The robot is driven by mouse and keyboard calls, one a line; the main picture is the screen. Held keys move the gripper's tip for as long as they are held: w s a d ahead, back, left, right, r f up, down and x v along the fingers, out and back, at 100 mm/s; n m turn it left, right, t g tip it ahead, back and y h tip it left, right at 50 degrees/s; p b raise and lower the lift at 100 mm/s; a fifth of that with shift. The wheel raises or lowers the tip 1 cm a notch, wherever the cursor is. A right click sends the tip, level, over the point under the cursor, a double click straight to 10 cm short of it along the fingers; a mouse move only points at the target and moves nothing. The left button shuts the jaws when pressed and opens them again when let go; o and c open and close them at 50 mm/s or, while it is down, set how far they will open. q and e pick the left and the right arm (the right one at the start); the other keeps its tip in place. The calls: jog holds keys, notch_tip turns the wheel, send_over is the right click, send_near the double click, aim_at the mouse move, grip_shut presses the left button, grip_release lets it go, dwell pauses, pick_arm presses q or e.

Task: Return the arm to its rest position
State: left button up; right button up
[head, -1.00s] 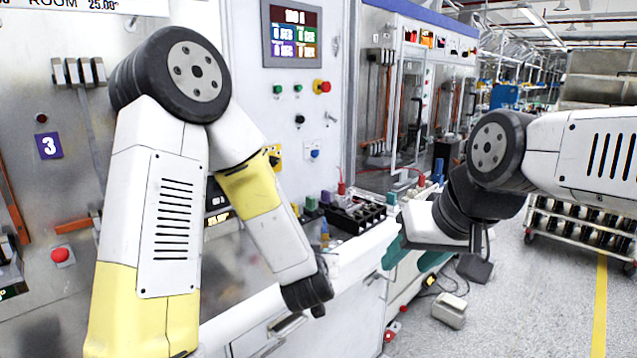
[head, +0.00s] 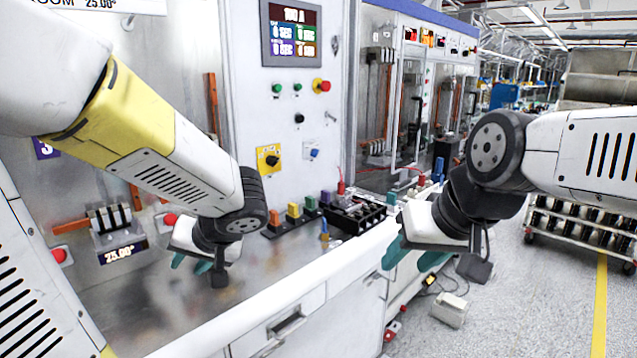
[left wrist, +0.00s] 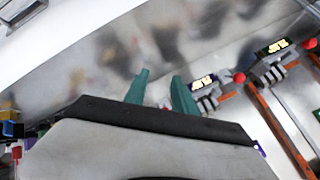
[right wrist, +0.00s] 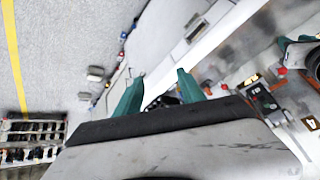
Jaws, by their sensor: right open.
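My left gripper (head: 196,262) hangs over the metal bench top at the left in the head view, with teal fingers. In the left wrist view its two fingers (left wrist: 158,90) stand apart with nothing between them. My right gripper (head: 393,250) is at the bench's right end in the head view, beside the white front edge. In the right wrist view its teal fingers (right wrist: 158,90) are apart and empty. Both arms are bent, and the left forearm crosses in front of the panel.
The bench top (head: 150,310) is bare below my left gripper. Behind it stand a breaker unit (head: 118,225), a red button (head: 60,256), coloured blocks (head: 293,211) and a black terminal block (head: 355,215). A control panel has a screen (head: 292,33) and a yellow rotary switch (head: 269,160).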

pick_arm(q)
jog(key=s+d+r+m+t+h, duration=0.1)
jog(key=s+d+r+m+h, duration=0.1)
jog(key=s+d+r+h, duration=0.4)
jog(key=s+d+h, duration=0.2)
jog(key=d+h, duration=0.1)
jog(key=d, duration=0.1)
jog(key=shift+d+r+m, duration=0.3)
jog(key=shift+r, duration=0.1)
